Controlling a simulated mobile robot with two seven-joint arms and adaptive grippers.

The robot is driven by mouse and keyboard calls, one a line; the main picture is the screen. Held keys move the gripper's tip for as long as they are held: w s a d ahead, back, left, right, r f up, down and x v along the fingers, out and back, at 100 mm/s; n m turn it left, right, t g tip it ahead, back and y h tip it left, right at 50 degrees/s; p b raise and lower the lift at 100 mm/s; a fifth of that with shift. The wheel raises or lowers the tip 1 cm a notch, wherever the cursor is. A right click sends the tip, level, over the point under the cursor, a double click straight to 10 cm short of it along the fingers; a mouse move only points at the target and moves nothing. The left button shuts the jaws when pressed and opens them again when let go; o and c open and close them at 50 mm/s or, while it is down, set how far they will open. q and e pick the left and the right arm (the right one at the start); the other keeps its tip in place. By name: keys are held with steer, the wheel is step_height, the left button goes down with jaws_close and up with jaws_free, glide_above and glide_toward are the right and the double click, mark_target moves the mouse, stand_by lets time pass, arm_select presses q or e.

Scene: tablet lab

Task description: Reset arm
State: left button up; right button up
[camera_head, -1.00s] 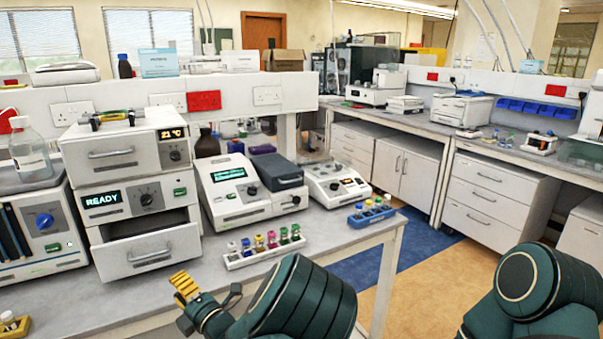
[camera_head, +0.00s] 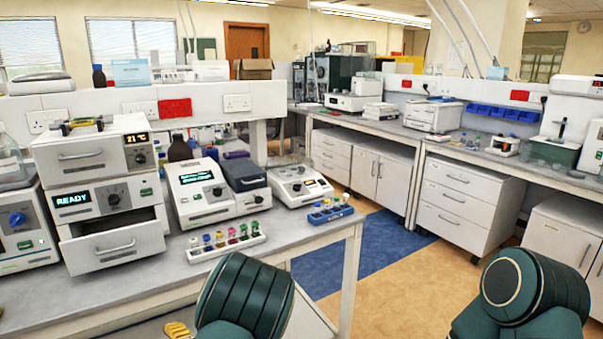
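My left arm comes up at the bottom centre, with its dark green, ribbed link in front of the bench. Of my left gripper (camera_head: 178,330), only a yellow ridged finger pad shows at the bottom edge, below the bench front. The rest of it is out of frame or hidden, so its opening cannot be judged. My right arm shows as a dark green rounded link at the lower right. Its gripper is out of view.
The bench (camera_head: 130,301) holds a two-unit stack with an open drawer (camera_head: 112,243), a grey device (camera_head: 204,193), a white vial rack (camera_head: 227,247) and a blue rack (camera_head: 331,213). Open floor (camera_head: 400,273) lies right of the bench, before white drawer cabinets (camera_head: 462,204).

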arm_select(q)
steer(key=s+d+f+m+g+h, duration=0.3)
steer(key=s+d+f+m+h, duration=0.25)
steer(key=f, duration=0.25)
steer(key=s+d+f+m+g+h, duration=0.2)
steer(key=s+d+f+m+h, duration=0.2)
steer(key=s+f+m, duration=0.3)
steer(key=s+d+m+g+h, duration=0.3)
steer(key=s+d+m+h, duration=0.3)
steer(key=d, duration=0.5)
steer(key=s+m, duration=0.2)
steer(key=m, duration=0.1)
steer(key=shift+s+d+r+g, duration=0.15)
steer(key=shift+s+r+g, duration=0.1)
steer(key=shift+r+g, duration=0.05)
